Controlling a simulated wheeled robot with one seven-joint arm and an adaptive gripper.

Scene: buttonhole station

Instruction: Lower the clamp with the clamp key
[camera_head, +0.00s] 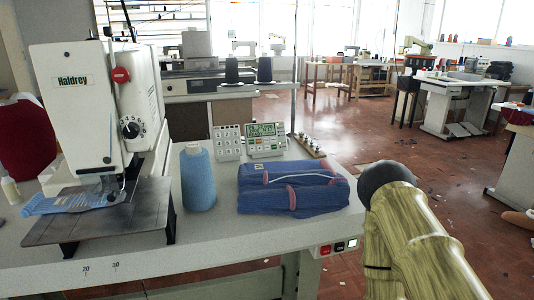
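A white buttonhole machine (75,100) marked Haldrey stands at the left of the table. A blue cloth piece (68,199) lies on its dark metal plate (115,212) under the head. The clamp area (113,190) near the needle is small, and I cannot tell whether the clamp is up or down. A light keypad (228,142) with several keys and a panel with a green display (266,140) stand behind the blue thread cone (198,180). The key labels are too small to read, so I cannot tell which is the clamp key. My gripper is not in view.
A folded blue bundle with pink bands (292,188) lies in front of the panel. Small metal pieces (308,144) sit at the table's back right. A switch box (338,247) hangs under the front edge. My arm fills the lower right.

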